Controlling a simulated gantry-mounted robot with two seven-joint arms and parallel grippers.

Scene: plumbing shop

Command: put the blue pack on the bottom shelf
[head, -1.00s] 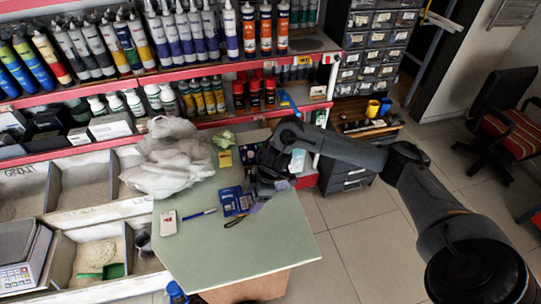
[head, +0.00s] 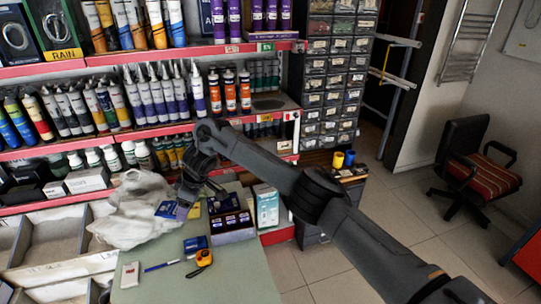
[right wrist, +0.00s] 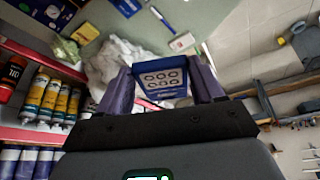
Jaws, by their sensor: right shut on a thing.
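The blue pack (head: 166,209) is in the jaws of my right gripper (head: 184,200), above the back left part of the table, in front of the white plastic bag. In the right wrist view the blue pack (right wrist: 160,78) sits between the two purple fingers, a panel of ring-shaped pictures facing the camera. The lowest red-edged shelf (head: 38,208) runs behind at the left, with bottles and boxes on it. The gripper is in front of this shelf. My left gripper is not in view.
The green table (head: 205,285) holds a crumpled white plastic bag (head: 130,222), another blue pack (head: 195,243), a yellow tape measure (head: 204,258), a pen and a box of blue packs (head: 231,228).

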